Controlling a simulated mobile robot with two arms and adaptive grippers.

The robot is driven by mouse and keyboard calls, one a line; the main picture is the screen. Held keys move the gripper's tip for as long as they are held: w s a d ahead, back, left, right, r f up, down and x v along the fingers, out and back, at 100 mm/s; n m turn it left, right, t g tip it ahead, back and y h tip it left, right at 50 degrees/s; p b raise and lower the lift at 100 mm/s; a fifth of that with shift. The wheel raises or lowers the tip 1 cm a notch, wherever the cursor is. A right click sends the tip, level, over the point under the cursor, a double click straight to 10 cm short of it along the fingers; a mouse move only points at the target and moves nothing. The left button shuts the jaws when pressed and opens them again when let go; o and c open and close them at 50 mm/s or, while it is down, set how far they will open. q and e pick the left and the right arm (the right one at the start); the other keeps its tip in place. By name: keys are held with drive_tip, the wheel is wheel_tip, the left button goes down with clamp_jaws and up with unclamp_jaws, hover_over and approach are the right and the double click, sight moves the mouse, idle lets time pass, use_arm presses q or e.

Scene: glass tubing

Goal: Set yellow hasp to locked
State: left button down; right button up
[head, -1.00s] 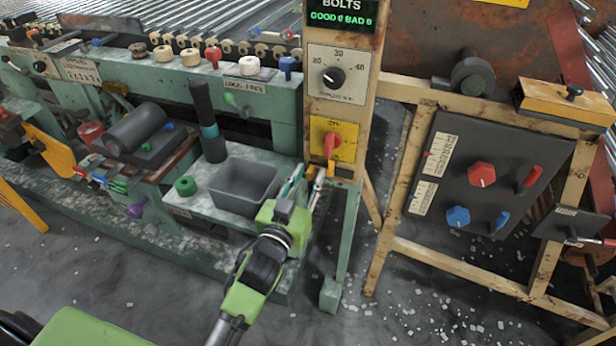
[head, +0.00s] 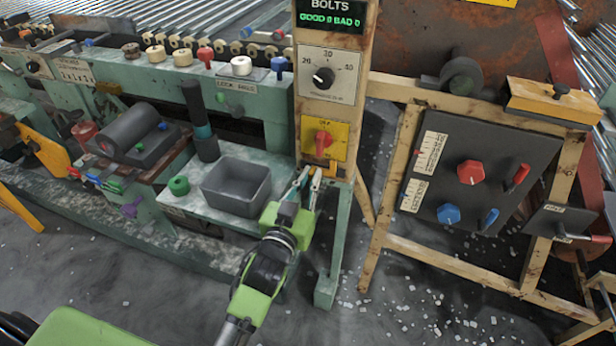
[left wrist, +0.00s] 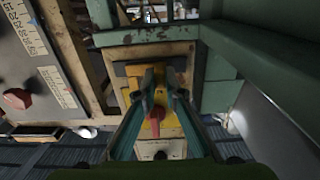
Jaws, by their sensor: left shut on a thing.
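The yellow hasp (left wrist: 160,88) shows in the left wrist view as a yellow piece at the fingers, below the yellow plate with its red handle (left wrist: 154,122). In the head view the plate (head: 340,142) and red handle (head: 322,141) are on the tan post, with the handle pointing down. My left gripper (head: 310,174) is at the post just under the plate; it also shows in the left wrist view (left wrist: 158,76). Its fingers are shut on the hasp, which they partly hide. I cannot tell the hasp's exact angle. My right gripper is not in view.
A dark panel (head: 470,140) with red and blue knobs is to the right. A dial (head: 323,77) is above the plate.

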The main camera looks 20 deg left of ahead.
use_arm(q)
drive_tip(key=c, duration=2.1)
unclamp_jaws()
drive_tip(key=shift+d, duration=0.35)
drive_tip(key=shift+c, duration=0.2)
drive_tip(key=shift+s+a, duration=0.1)
drive_tip(key=s, duration=1.1)
drive_tip(key=shift+s+a, duration=0.2)
drive_tip(key=shift+s, duration=0.2)
